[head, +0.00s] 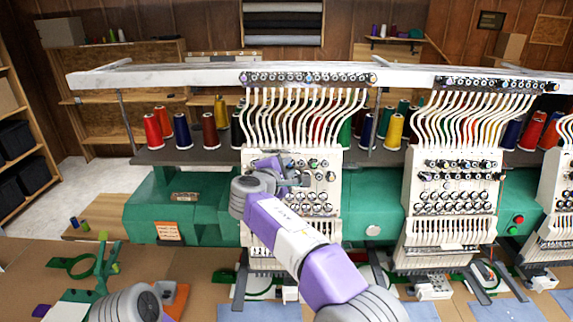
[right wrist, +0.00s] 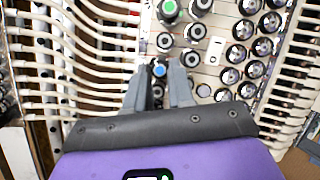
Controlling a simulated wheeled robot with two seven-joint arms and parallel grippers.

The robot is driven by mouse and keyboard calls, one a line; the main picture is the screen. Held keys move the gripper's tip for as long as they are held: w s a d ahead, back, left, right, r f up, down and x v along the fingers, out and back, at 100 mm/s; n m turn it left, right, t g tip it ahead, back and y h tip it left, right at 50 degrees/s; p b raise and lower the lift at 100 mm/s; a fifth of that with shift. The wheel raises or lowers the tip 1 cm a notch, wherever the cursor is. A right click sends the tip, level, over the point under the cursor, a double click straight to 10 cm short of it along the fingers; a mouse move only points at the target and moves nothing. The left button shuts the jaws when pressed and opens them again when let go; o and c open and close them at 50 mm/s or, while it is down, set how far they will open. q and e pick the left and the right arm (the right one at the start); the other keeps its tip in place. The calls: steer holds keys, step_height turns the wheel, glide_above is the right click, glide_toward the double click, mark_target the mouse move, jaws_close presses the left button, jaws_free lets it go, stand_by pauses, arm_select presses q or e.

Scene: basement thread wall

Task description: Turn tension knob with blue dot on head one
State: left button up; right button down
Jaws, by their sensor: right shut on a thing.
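Head one (head: 330,155) is the white embroidery head in the middle of the head view, with rows of tension knobs on its face. My right gripper (head: 288,176) reaches the upper knobs from the front. In the right wrist view my right gripper (right wrist: 162,86) is shut on the knob with the blue dot (right wrist: 160,70); its fingers lie on either side of it. A knob with a green dot (right wrist: 169,8) sits close by. Only a grey joint of my left arm shows low at the left; my left gripper is not visible.
A second head (head: 450,190) stands to the right. White thread tubes (head: 300,110) run down to head one from above. Thread cones (head: 152,131) stand behind the green machine body (head: 145,207). Green hoops (head: 75,265) lie on the table at the left.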

steer(key=shift+r+m+p, duration=0.1)
steer(key=shift+m+p, duration=0.2)
steer(key=shift+m, duration=0.3)
steer(key=c, duration=1)
jaws_free()
steer(key=shift+o, duration=0.2)
steer(key=b+v, duration=0.2)
steer(key=v, duration=0.5)
steer(key=shift+s, duration=0.2)
steer(key=shift+a+r, duration=0.1)
steer(key=shift+r, duration=0.05)
